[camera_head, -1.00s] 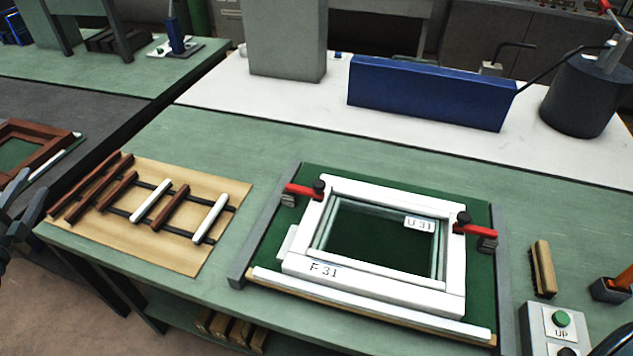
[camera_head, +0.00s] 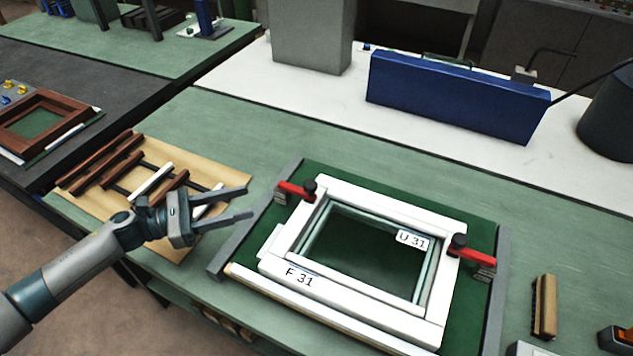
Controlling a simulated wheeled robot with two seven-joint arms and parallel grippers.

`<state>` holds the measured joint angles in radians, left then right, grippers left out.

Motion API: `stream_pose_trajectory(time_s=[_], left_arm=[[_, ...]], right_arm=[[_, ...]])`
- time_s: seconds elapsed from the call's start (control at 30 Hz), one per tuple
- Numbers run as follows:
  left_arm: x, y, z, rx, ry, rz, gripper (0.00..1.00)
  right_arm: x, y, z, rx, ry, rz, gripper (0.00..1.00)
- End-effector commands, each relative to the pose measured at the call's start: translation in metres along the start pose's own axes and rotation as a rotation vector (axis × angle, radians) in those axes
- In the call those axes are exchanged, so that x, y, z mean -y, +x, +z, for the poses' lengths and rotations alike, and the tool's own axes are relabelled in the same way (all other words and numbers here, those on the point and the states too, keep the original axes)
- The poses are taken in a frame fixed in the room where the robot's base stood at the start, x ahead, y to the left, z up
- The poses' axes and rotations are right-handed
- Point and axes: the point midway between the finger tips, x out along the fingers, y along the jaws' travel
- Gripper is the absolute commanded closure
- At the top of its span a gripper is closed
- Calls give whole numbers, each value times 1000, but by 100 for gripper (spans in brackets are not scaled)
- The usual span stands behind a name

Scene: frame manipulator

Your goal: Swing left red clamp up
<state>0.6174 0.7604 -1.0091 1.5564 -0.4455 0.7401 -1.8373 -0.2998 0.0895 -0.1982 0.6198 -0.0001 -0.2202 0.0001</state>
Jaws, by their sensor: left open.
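The left red clamp (camera_head: 294,190) sits at the left side of the white frame (camera_head: 290,236). Its red arm lies low, with its black tip on the frame's upper left corner. The right red clamp (camera_head: 473,254) lies the same way on the frame's right side. My left gripper (camera_head: 250,203) is open and empty, its two fingers pointing right toward the left clamp. In the picture it is just left of the clamp and apart from it, over the wooden board's right edge. My right gripper is not in view.
A tan board (camera_head: 222,178) with brown and white strips lies left of the fixture. A grey rail (camera_head: 238,248) edges the fixture's left side. A brush (camera_head: 544,305) lies at the right. A blue box (camera_head: 455,95) stands behind on the white table.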

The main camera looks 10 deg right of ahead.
Motion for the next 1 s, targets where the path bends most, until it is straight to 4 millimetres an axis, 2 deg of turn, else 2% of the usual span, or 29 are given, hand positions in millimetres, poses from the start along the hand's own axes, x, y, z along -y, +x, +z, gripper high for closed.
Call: stream_pose_trajectory(time_s=[0.23,0.47,0.67,1.0], left_arm=[[-1,0,0,1,-2,3,56],[-1,11,2,2,-5,3,56],[-1,35,5,2,-4,2,56],[-2,95,6,2,-5,4,56]], right_arm=[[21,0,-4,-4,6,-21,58],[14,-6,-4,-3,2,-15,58],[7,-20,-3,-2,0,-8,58],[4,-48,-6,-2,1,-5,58]])
